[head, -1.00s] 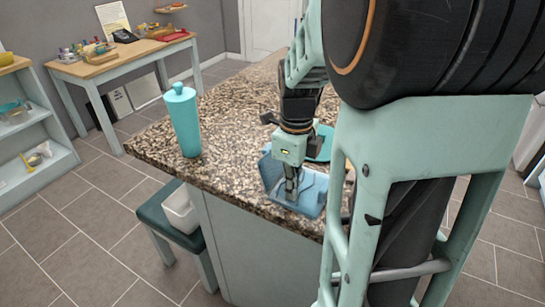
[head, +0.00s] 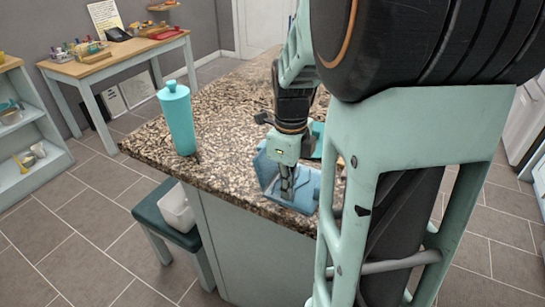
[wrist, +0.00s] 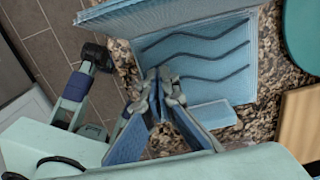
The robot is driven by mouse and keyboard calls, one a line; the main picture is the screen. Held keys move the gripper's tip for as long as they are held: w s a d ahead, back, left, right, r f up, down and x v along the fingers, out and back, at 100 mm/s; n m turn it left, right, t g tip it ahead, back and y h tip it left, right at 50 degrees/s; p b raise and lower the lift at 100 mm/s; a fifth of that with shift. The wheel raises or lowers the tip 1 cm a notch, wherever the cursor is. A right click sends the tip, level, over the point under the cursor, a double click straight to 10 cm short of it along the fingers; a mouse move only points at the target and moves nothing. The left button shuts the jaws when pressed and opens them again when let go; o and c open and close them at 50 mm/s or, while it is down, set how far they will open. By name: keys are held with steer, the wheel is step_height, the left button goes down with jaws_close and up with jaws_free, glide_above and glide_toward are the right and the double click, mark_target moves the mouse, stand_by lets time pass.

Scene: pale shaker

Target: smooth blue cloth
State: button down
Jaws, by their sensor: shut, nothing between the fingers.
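The blue cloth (head: 304,192) lies on the speckled counter near its front edge. In the wrist view the cloth (wrist: 215,62) shows several dark wavy lines across its flat part. One side stands up as a raised flap (wrist: 125,16), also seen at the cloth's left in the head view. A small flap or block of the same blue (wrist: 213,115) is at its lower edge. My gripper (head: 286,197) points down over the cloth, fingertips together and empty. In the wrist view the fingertips (wrist: 160,76) are at the cloth's left edge; I cannot tell whether they touch it.
A teal bottle (head: 178,120) stands on the counter (head: 225,150) to the left. A round teal thing (wrist: 303,32) and a wooden board (wrist: 300,130) lie close beside the cloth.

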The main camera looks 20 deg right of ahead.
mark_target(296, 182)
steer(key=shift+d, duration=0.1)
stand_by(0.4)
steer(key=shift+w+d+p, duration=0.3)
steer(key=shift+w+d, duration=0.1)
steer(key=shift+w+d, duration=0.35)
steer(key=shift+d, duration=0.1)
steer(key=shift+w+d+p, duration=0.1)
steer(key=shift+d+p, duration=0.05)
steer(key=shift+p, duration=0.15)
steer(key=shift+w+d, duration=0.3)
steer(key=shift+d, duration=0.1)
steer(key=shift+d, duration=0.1)
stand_by(0.4)
steer(key=shift+w+d+p, duration=0.35)
steer(key=shift+w+d, duration=0.05)
steer(key=shift+d, duration=0.1)
